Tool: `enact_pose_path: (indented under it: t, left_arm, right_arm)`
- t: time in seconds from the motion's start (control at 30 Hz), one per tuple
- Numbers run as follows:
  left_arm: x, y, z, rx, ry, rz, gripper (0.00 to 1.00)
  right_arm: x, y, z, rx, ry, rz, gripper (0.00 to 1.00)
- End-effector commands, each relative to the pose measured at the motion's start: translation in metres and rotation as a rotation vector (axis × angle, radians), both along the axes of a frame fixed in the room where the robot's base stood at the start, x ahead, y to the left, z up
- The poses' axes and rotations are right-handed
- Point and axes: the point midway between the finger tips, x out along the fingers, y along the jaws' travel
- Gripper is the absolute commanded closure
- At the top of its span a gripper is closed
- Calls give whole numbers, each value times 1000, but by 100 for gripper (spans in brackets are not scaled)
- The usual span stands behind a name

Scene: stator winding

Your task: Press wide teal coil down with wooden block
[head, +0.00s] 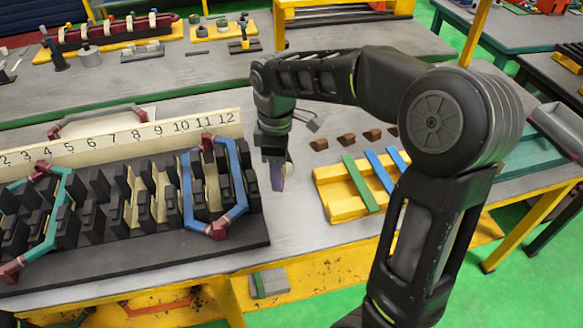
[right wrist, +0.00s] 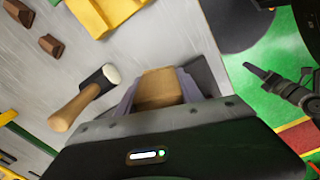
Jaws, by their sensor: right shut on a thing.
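The wide teal coil (head: 57,215) with dark red ends lies on the black slotted stator block (head: 135,258) at the left of the head view. Its left part is near the picture edge, and how deep it sits is unclear. My right gripper (head: 277,178) is off the right end of the stator, well right of the teal coil. In the right wrist view, my right gripper (right wrist: 160,95) is shut on the wooden block (right wrist: 158,86), its fingers on both sides. A dark arm part with a finger (right wrist: 262,75), apparently my left gripper, shows over the floor; its opening is unclear.
A blue coil (head: 186,185) lies on the stator's right part, before a numbered strip (head: 85,150). A mallet (right wrist: 78,106) lies on the table. Several small brown blocks (head: 320,143) and a yellow rack (head: 345,208) with coloured strips stand right.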

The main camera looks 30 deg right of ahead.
Motion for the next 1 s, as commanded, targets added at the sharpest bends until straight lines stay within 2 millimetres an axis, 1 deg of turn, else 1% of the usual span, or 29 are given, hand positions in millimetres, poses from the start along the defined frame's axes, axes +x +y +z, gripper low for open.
enact_pose_path:
  t: [0.03, 0.2, 0.3, 0.4, 0.5, 0.63, 0.83, 0.87, 1.0]
  left_arm:
    - [-1, 1, 14, 2, 3, 0, 52]
    - [-3, 3, 34, 8, 14, 2, 52]
    - [-4, 4, 43, 10, 20, 2, 52]
    - [-5, 4, 50, 12, 24, 3, 52]
    - [-6, 5, 53, 14, 26, 4, 52]
    - [-6, 5, 54, 16, 28, 4, 52]
    - [-6, 6, 53, 16, 27, 4, 52]
    - [-6, 5, 53, 16, 27, 4, 53]
    - [-5, 6, 53, 15, 27, 4, 64]
  right_arm:
    - [10, 11, 9, -1, 3, -81, 100]
    - [38, 45, 13, -1, 0, -414, 100]
    - [52, 64, 14, 0, -1, -593, 100]
    - [62, 80, 13, 3, -1, -737, 100]
    - [68, 91, 12, 3, -1, -834, 100]
    - [70, 96, 10, 4, -2, -889, 100]
    - [71, 96, 9, 5, -2, -893, 100]
    - [71, 96, 9, 5, -2, -893, 100]
    - [70, 96, 9, 5, -2, -892, 100]
